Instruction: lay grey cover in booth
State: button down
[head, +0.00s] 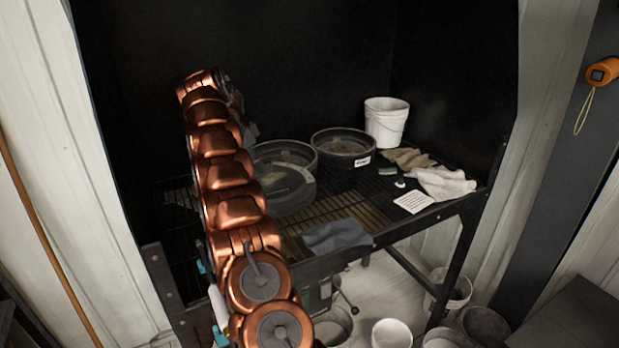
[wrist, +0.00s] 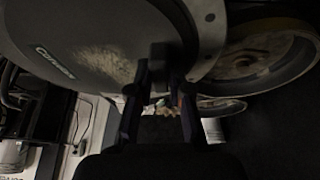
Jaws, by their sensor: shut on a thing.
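The grey cover (wrist: 95,45), a broad dark disc with a worn pale patch and lettering, fills the upper left of the wrist view. My gripper (wrist: 160,78) is shut on a small dark block at the cover's edge, which looks like its handle. In the head view the cover (head: 287,192) is in the booth (head: 300,70), right of my arm and in front of a round metal pan (head: 285,152). Whether it touches the rack below cannot be told. My arm hides its left side and most of the gripper in the head view.
A second round pan (head: 342,147) with a label stands to the right, near a white bucket (head: 385,122). Cloths (head: 442,182), a white card (head: 413,201) and a blue-grey cloth (head: 337,235) lie on the rack (head: 335,208). Buckets (head: 391,334) stand below.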

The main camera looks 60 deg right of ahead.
jog(key=shift+w, duration=0.25)
jog(key=shift+w+f+b, duration=0.1)
jog(key=shift+f+b, duration=0.2)
jog(key=shift+b, duration=0.05)
notch_tip(320, 180, down, 6)
jog(key=b, duration=0.6)
jog(key=shift+f, duration=0.1)
jog(key=shift+f+b, duration=1.1)
jog(key=shift+f, duration=0.4)
jog(key=shift+f, duration=0.1)
jog(key=c, duration=1.1)
grip_release()
